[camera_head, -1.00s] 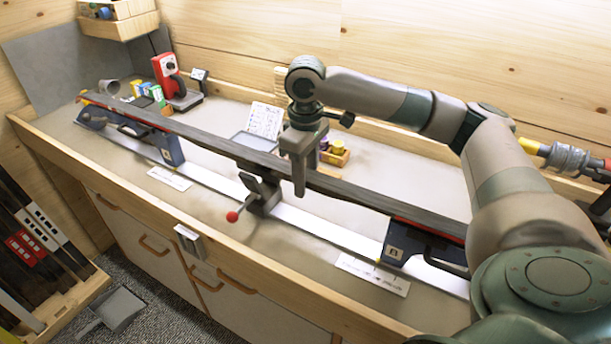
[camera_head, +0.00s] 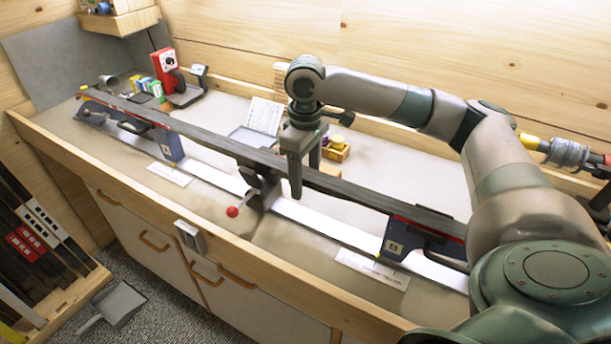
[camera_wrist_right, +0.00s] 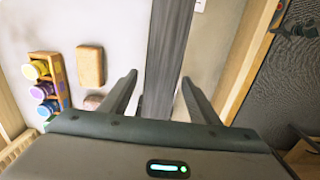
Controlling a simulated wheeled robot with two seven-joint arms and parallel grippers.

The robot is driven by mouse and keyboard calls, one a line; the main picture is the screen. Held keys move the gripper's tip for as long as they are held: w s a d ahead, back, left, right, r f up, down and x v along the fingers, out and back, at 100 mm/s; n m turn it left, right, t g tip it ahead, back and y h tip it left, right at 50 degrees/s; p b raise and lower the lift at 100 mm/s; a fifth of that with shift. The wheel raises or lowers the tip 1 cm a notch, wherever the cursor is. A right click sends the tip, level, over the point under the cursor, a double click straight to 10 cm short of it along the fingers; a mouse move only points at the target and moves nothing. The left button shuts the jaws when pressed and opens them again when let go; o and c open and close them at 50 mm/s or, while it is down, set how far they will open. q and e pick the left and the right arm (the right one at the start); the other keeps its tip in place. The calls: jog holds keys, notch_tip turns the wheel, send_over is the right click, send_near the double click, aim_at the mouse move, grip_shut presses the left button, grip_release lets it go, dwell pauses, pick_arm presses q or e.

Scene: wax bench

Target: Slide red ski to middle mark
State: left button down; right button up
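The long ski (camera_head: 225,140) has a dark top face, with red showing along its edge near both ends. It lies lengthwise over the bench supports and a central vise (camera_head: 262,186) with a red-knobbed lever. My right gripper (camera_head: 305,182) is above its middle, with one finger in front of it and one behind. In the right wrist view, the ski (camera_wrist_right: 168,60) runs between the two fingers of the gripper (camera_wrist_right: 159,80); they are open, with slim gaps beside it. I cannot make out a middle mark. My left gripper is not in view.
Blue end supports (camera_head: 168,147) and (camera_head: 397,240) carry the ski. Printed cards (camera_head: 170,175) and (camera_head: 372,269) lie along the bench front. A jar rack (camera_head: 336,150) stands behind my right gripper, and a red tool (camera_head: 167,70) stands at back left. The front bench strip is mostly clear.

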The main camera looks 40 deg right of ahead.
jog(key=shift+r, duration=0.7)
notch_tip(320, 180, up, 7)
jog(key=shift+r+b, duration=0.15)
jog(key=shift+b, duration=0.55)
notch_tip(320, 180, up, 9)
jog(key=p, duration=0.1)
